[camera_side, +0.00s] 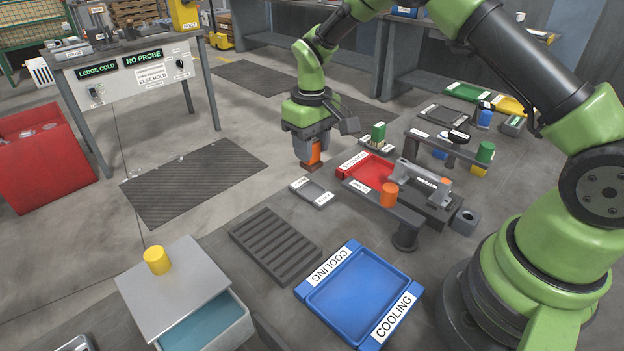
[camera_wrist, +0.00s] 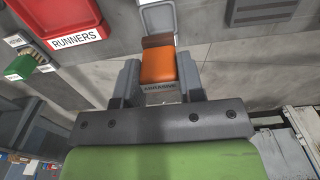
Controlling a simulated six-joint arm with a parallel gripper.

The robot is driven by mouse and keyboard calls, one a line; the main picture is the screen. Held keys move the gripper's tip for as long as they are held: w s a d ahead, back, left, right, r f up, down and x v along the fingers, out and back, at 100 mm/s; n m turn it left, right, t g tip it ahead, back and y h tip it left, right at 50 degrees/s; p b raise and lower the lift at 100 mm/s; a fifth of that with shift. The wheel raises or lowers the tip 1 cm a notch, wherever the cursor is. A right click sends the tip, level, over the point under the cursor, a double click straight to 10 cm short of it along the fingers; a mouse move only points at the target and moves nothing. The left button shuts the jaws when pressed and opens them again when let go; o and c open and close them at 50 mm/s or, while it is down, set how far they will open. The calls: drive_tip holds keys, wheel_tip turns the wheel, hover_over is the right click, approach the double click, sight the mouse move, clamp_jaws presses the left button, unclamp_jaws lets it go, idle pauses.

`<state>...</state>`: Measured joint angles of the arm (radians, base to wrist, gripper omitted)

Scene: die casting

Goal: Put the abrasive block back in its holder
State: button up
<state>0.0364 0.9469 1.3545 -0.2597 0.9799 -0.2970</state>
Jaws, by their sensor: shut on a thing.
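The abrasive block has an orange grip (camera_side: 315,152) and a brown lower part. It hangs upright in my gripper (camera_side: 309,150), which is shut on its grip, apparently a little above the floor. In the wrist view the block (camera_wrist: 159,66) sits between the two grey fingers of my gripper (camera_wrist: 159,82), with its label partly readable. A small shallow grey tray (camera_side: 317,194) with white labels, apparently the holder, lies just right of and nearer than the block. It looks empty. The wrist view shows part of this tray (camera_wrist: 158,18) beyond the block, cut off by the top edge.
The red runners tray (camera_side: 369,170) and a brush with a green top (camera_side: 378,131) stand close right of my gripper. A raised bar with an orange knob (camera_side: 389,195) stands nearer. A ribbed grey rack (camera_side: 275,246) and the blue cooling tray (camera_side: 352,290) lie in front. Floor at left is open.

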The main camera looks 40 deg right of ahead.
wheel_tip(320, 180, down, 6)
drive_tip(key=shift+f, duration=0.25)
drive_tip(key=shift+f, duration=0.15)
drive_tip(key=o, duration=1.1)
drive_tip(key=shift+c, duration=0.2)
